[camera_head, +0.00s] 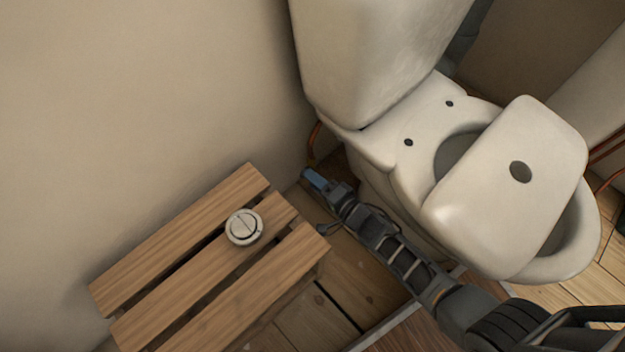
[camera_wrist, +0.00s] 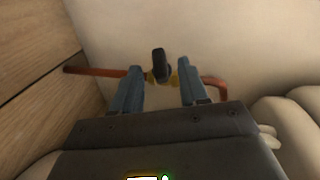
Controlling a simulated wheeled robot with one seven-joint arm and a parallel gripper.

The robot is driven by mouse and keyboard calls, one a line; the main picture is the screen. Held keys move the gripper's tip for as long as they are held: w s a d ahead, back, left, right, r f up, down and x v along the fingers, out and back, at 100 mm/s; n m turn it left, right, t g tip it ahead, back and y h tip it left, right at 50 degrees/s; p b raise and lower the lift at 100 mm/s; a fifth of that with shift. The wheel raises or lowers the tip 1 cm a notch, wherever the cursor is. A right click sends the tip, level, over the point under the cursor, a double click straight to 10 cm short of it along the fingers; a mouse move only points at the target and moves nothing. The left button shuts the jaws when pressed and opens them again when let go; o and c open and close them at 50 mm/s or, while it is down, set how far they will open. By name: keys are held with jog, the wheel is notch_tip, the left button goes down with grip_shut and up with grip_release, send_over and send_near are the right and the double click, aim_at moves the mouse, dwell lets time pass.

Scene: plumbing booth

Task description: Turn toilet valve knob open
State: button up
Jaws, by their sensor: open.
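The valve knob (camera_wrist: 159,64) is a small black handle on a brass valve body (camera_wrist: 150,80). It sits on a copper pipe (camera_wrist: 95,71) in front of the pale wall. My gripper (camera_wrist: 160,88) is open, with one blue fingertip on each side of the knob in the picture; I cannot tell whether either touches it. In the head view my gripper (camera_head: 315,180) reaches low between the toilet (camera_head: 375,145) and the wooden stool, close to the wall. The knob is hidden there; only a bit of copper pipe (camera_head: 312,145) shows.
A slatted wooden stool (camera_head: 180,255) stands left of my arm, with a round flush button (camera_head: 244,227) on it. A white lid with a hole (camera_head: 500,200) lies across the toilet bowl. The cistern (camera_head: 370,50) rises behind. The gap around my gripper is narrow.

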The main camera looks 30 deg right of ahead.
jog(key=shift+w+a+f, duration=0.1)
jog(key=shift+w+f, duration=0.05)
jog(key=shift+w, duration=0.55)
jog(key=shift+c, duration=0.4)
grip_shut()
